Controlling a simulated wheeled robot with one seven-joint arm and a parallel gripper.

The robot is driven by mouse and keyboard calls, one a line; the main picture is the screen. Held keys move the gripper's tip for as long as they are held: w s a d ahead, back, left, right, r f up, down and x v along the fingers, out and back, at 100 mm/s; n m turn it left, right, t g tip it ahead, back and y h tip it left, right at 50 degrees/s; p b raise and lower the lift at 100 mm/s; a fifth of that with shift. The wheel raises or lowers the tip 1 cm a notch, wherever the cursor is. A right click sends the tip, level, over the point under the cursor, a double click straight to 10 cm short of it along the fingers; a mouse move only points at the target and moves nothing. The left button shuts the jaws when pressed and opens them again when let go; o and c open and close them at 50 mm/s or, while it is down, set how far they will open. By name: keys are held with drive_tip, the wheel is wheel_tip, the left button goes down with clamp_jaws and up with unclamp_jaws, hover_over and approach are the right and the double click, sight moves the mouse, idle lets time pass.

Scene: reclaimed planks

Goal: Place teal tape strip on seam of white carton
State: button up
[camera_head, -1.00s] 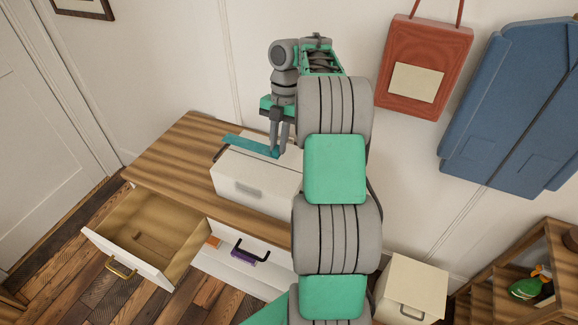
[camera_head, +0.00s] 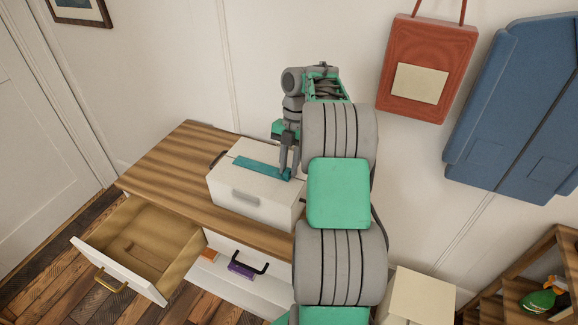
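The white carton (camera_head: 222,188) stands on the wooden top of the cabinet, with a grey label plate on its front. The teal tape strip (camera_head: 256,166) stretches lengthwise along the carton's top, its left end near the far left edge. It looks level with the lid, close to or on it; I cannot tell whether it touches all along. A thin seam line shows near its left end, and the strip hides most of the rest. My gripper (camera_head: 289,170) points down at the strip's right end, its fingers shut on it. My arm hides the carton's right side.
The cabinet top (camera_head: 170,160) is clear left of the carton. A drawer (camera_head: 135,255) is pulled open at front left. A purple item with a black handle (camera_head: 242,268) is below the carton. A red bag (camera_head: 425,75) and blue garment (camera_head: 525,110) hang at right.

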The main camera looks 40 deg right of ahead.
drive_tip(key=o, duration=0.3)
drive_tip(key=shift+r, duration=0.1)
drive_tip(key=p+v, duration=1.2)
drive_tip(key=a+r+m+t, duration=0.2)
drive_tip(key=a+r+m, duration=0.55)
drive_tip(key=a, duration=0.55)
drive_tip(key=s+a+r+m+t+h, duration=0.2)
drive_tip(key=s+a+r+m, duration=0.2)
drive_tip(key=s+a+m, duration=0.5)
drive_tip(key=s+a+f+m+t, duration=0.2)
drive_tip(key=s+a+f+m, duration=0.1)
drive_tip(key=m, duration=0.5)
drive_tip(key=shift+s+a+h, duration=0.3)
drive_tip(key=shift+s+a, duration=0.25)
drive_tip(key=shift+s, duration=0.5)
